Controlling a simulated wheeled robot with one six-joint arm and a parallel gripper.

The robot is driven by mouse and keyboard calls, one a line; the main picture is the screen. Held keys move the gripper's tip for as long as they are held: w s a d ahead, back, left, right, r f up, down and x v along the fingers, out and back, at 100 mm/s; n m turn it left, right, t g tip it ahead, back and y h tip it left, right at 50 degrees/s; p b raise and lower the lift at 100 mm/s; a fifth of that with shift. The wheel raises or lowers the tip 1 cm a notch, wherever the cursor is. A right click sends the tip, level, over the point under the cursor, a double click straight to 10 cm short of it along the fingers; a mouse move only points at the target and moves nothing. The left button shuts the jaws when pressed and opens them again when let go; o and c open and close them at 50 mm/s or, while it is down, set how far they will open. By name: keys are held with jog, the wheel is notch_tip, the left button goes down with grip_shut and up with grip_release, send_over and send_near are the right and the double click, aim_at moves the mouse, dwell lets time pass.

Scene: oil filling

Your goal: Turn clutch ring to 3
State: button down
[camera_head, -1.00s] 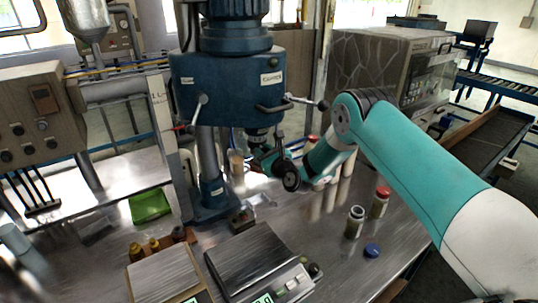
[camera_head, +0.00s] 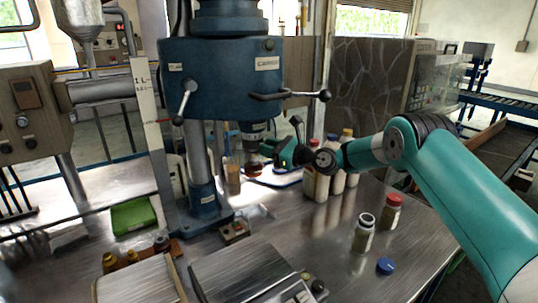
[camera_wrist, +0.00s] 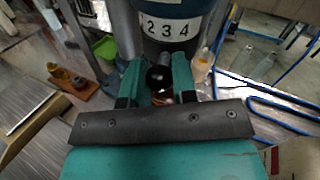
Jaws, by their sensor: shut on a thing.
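The blue capping machine (camera_head: 222,70) has a spindle below its head, with a band of white number labels (camera_head: 254,128). In the wrist view the labels 2, 3 and 4 (camera_wrist: 165,27) face me, with 3 near the middle. My gripper (camera_head: 262,166) reaches in from the right at the spindle's lower end. The exact contact is partly hidden, and I see no pointer mark.
Several capped bottles (camera_head: 322,180) stand right of the spindle, behind my arm. Two jars (camera_head: 364,233) and a blue cap (camera_head: 385,265) are at the front right. A green tray (camera_head: 133,216) lies left of the column. A black-knobbed lever (camera_head: 290,95) sticks out above my gripper.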

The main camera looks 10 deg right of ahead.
jog(key=shift+a, duration=0.1)
jog(key=c, duration=0.9)
grip_release()
jog(key=shift+c, duration=0.2)
jog(key=shift+s+d, duration=0.25)
jog(key=shift+d, duration=0.25)
jog(key=b+v, duration=0.4)
jog(key=v, duration=1.2)
jog(key=shift+s+d, duration=0.15)
